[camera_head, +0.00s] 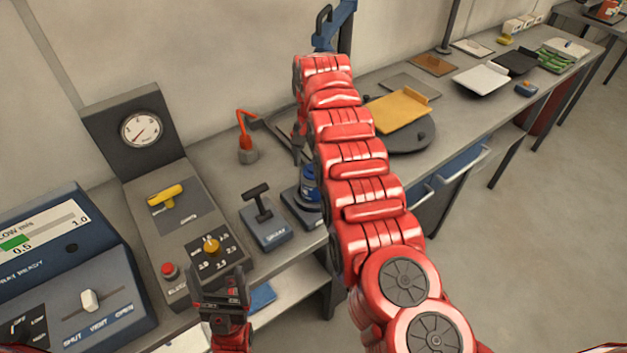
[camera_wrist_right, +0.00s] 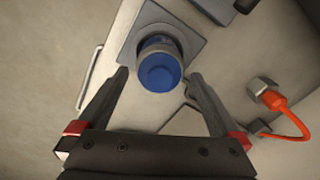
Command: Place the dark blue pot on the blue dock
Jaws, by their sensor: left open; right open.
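The dark blue pot (camera_head: 311,186) stands upright on a grey-blue square plate (camera_head: 296,207) on the bench, partly hidden by my right arm. In the right wrist view the pot's round blue top (camera_wrist_right: 160,72) lies between the fingertips in the picture, with the square plate (camera_wrist_right: 190,45) under it. My right gripper (camera_wrist_right: 159,76) is open, with no visible grip on the pot; in the head view it (camera_head: 299,150) is just above it. My left gripper (camera_head: 220,285) is open and empty in front of the bench. I cannot tell whether the square plate is the blue dock.
A lever box (camera_head: 265,234) stands left of the pot, beside a gauge panel (camera_head: 180,225) with knobs. An orange hooked piece (camera_head: 245,140) is behind. A round dark stand (camera_head: 412,138) with a yellow tray (camera_head: 398,110) is to the right. Several small boards lie further along the bench.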

